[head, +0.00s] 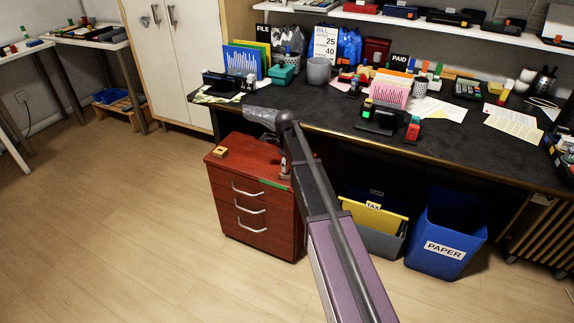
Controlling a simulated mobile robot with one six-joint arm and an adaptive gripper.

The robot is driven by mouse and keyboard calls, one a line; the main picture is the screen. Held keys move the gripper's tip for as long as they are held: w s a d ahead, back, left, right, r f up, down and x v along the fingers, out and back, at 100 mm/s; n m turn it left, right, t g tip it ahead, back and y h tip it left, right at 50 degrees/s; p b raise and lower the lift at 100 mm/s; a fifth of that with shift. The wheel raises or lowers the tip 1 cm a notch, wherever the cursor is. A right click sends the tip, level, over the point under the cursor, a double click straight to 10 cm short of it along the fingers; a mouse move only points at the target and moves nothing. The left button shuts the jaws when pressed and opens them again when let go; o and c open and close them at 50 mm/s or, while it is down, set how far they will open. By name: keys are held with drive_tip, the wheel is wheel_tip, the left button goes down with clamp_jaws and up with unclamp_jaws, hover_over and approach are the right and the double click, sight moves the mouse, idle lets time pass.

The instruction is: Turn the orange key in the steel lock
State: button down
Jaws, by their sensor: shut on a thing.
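My gripper (285,165) is small and partly behind my arm, at the right end of the red drawer cabinet's top (245,165). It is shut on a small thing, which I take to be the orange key. The key itself is hidden or too small to see. I cannot make out the steel lock in this view either. How far the key is turned does not show.
A small tan block (221,153) lies on the cabinet's top left. The dark desk (320,105) stands behind, crowded with stationery. A blue paper bin (445,230) and a grey bin with a yellow folder (374,219) stand to the right. The wooden floor at left is clear.

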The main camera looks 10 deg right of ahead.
drive_tip(key=shift+m, duration=1.5)
drive_tip(key=shift+c, duration=0.9)
unclamp_jaws()
drive_tip(key=shift+n, duration=0.4)
